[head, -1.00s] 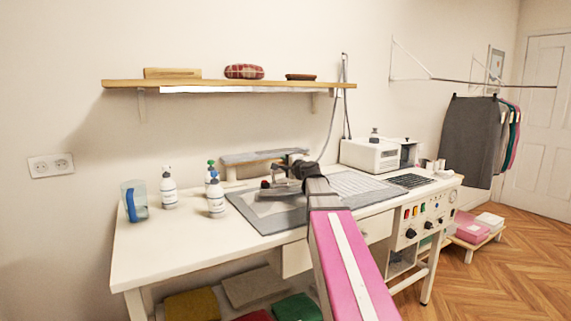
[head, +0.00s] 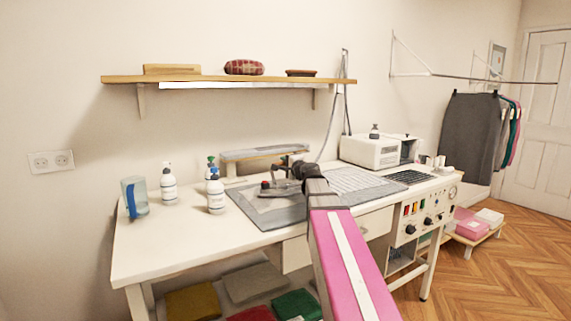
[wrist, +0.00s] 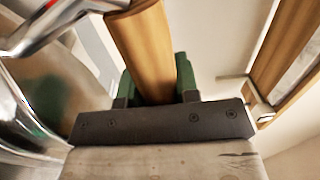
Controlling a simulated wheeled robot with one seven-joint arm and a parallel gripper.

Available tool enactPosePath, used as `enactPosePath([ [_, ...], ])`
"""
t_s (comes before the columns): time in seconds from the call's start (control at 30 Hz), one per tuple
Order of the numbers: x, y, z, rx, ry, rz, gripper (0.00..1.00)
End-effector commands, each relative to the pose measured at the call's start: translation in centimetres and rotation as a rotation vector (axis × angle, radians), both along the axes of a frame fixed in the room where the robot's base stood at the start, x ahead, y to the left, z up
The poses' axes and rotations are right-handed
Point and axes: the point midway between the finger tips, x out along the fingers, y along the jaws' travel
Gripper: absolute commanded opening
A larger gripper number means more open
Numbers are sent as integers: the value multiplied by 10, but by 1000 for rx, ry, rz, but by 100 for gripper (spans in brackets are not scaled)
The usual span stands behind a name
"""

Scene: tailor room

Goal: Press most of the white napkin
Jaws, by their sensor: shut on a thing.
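My gripper (wrist: 150,92) is shut on the wooden handle (wrist: 143,45) of the iron, with a green finger on each side of it. In the head view the iron (head: 278,190) is low over the grey pressing mat (head: 262,222), at its left part. Shiny metal of the iron (wrist: 22,112) shows at the left of the wrist view.
Several bottles (head: 216,194) and a blue-handled jug (head: 134,197) stand left of the mat. A padded sleeve board (head: 265,153) is behind the iron. A white machine (head: 370,151) stands at the back right. The table's front left (head: 160,245) is clear.

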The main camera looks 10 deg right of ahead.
Motion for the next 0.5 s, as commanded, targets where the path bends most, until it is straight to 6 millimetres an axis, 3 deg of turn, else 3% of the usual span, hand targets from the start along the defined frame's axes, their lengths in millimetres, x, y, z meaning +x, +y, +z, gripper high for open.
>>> enactPosePath([
  [0.5,0,0,-9,3,-1,-1,0],
])
